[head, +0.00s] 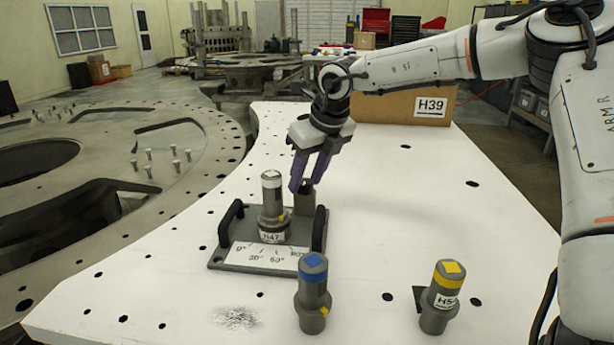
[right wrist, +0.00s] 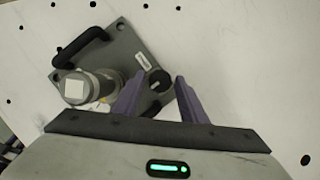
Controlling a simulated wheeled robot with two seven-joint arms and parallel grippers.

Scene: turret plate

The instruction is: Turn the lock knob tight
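The lock knob is a small dark round knob (right wrist: 158,80) on a grey block at one corner of the grey turret plate (head: 225,258). In the head view the knob (head: 306,187) is partly hidden by my right gripper. My right gripper (head: 307,182) reaches down with its two purple fingers apart. In the right wrist view its fingertips (right wrist: 160,76) lie to either side of the knob, with small gaps; whether they touch it I cannot tell. A grey cylinder with a white top (head: 272,205), labelled H47, stands upright on the plate. My left gripper is not in view.
The plate has two black handles (head: 230,222) and a white angle scale (head: 262,256). A blue-topped cylinder (head: 313,290) and a yellow-topped cylinder (head: 441,295) stand in front on the white table (head: 400,230). A cardboard box (head: 400,108) stands behind. The table's right side is mostly clear.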

